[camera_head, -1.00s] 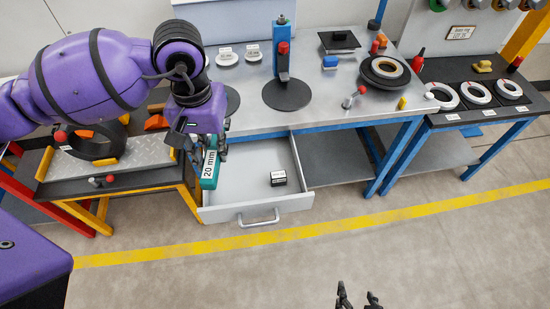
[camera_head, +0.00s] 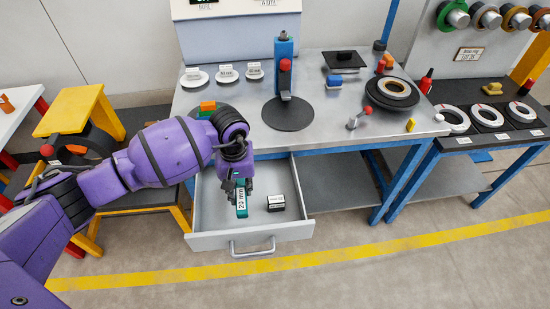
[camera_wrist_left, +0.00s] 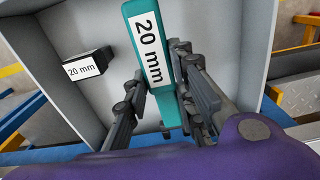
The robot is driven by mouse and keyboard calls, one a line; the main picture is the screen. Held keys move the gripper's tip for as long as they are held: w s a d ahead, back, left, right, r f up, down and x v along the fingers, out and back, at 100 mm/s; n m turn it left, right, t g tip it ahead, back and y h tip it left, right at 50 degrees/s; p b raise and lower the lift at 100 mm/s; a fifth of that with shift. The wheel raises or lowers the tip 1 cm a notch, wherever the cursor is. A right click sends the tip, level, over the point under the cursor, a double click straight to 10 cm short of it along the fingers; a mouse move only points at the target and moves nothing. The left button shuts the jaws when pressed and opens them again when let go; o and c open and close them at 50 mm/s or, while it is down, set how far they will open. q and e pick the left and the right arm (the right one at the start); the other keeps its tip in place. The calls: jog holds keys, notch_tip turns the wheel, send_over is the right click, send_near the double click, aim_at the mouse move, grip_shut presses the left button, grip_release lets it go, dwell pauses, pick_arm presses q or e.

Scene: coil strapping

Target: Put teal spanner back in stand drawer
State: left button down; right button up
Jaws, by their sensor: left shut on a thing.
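The teal spanner (camera_head: 241,203), labelled "20 mm", is held by my left gripper (camera_head: 238,187) over the left part of the open stand drawer (camera_head: 213,240). In the left wrist view the spanner (camera_wrist_left: 143,20) stands between the two fingers of my left gripper (camera_wrist_left: 158,95), which is shut on it. The drawer floor (camera_wrist_left: 85,25) shows behind it; I cannot tell whether the spanner touches the floor. A black block (camera_head: 276,202) lies in the drawer right of the spanner, and its "20 mm" label shows in the left wrist view (camera_wrist_left: 86,66). My right gripper is out of view.
The drawer is pulled out under the grey workbench (camera_head: 325,110), its handle (camera_head: 253,246) toward the floor's yellow line. A blue post tool (camera_head: 283,65) and a dark ring (camera_head: 391,92) stand on the bench. A yellow-framed stand (camera_head: 82,110) is at the left.

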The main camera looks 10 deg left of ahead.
aim_at(249, 200)
pick_arm(q)
jog(key=w+f, duration=0.1)
jog(key=w+d+f, duration=0.1)
jog(key=shift+d+f, duration=0.2)
jog(key=shift+f, duration=1.75)
jog(key=shift+f, duration=0.2)
jog(key=c, duration=1.5)
grip_release()
jog(key=shift+o, duration=0.2)
jog(key=shift+r, duration=0.1)
notch_tip(249, 200, up, 12)
jog(key=shift+r, duration=0.1)
